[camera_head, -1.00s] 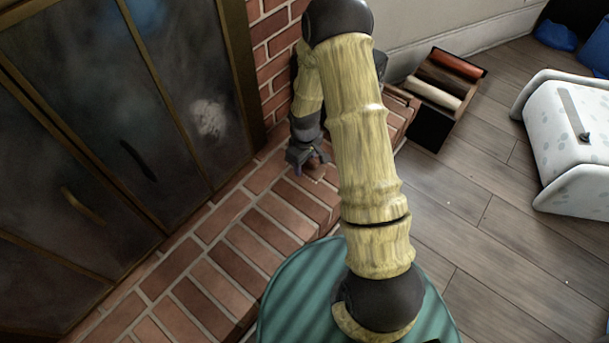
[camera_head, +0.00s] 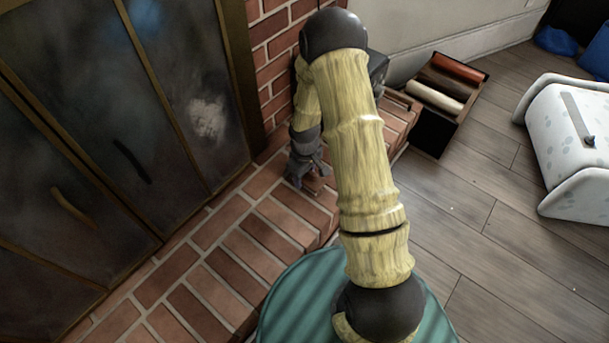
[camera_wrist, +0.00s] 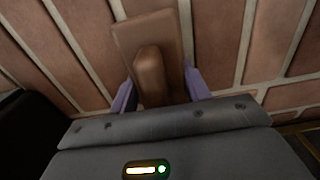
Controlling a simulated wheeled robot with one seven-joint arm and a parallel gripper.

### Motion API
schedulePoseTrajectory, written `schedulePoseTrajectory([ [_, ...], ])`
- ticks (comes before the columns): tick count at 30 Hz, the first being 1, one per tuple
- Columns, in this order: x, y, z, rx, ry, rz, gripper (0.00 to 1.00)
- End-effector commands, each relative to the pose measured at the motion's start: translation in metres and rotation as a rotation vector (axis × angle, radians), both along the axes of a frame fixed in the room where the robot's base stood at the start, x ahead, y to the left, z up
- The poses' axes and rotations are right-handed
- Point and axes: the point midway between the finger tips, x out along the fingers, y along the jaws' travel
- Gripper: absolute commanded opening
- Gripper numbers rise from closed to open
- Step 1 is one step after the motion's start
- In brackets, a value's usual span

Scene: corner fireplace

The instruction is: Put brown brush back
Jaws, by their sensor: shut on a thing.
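The brown brush (camera_wrist: 151,62) shows in the wrist view, with a flat brown back and a rounded raised handle. It lies between the two purple fingers of my gripper (camera_wrist: 160,91), which is shut on it. Behind it in that view is the brick surface. In the head view my gripper (camera_head: 308,183) is low over the brick hearth (camera_head: 245,240), near the brick wall. The brush is mostly hidden there. I cannot tell whether the brush touches the bricks.
The dark fireplace doors (camera_head: 95,130) stand at the left, beside a brick wall (camera_head: 271,55). A dark wooden box (camera_head: 432,136) holding a red roll and a cream roll stands past the hearth. A white spotted object (camera_head: 560,140) is at the right. Wooden floor between them is clear.

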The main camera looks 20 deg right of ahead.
Motion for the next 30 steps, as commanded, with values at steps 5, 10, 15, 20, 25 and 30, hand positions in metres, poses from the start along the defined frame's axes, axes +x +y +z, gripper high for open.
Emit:
schedulePoseTrajectory([
  [5, 0.0, 0.0, -0.003, 0.0, 0.0, 0.0, 0.57],
  [10, 0.0, 0.0, -0.002, 0.0, 0.0, 0.0, 0.69],
  [15, 0.0, 0.0, -0.002, 0.0, 0.0, 0.0, 0.69],
  [20, 0.0, 0.0, 0.007, 0.0, 0.0, 0.0, 0.69],
  [25, 0.0, 0.0, 0.031, 0.0, 0.0, 0.0, 0.69],
  [30, 0.0, 0.0, 0.06, 0.001, -0.001, 0.0, 0.69],
])
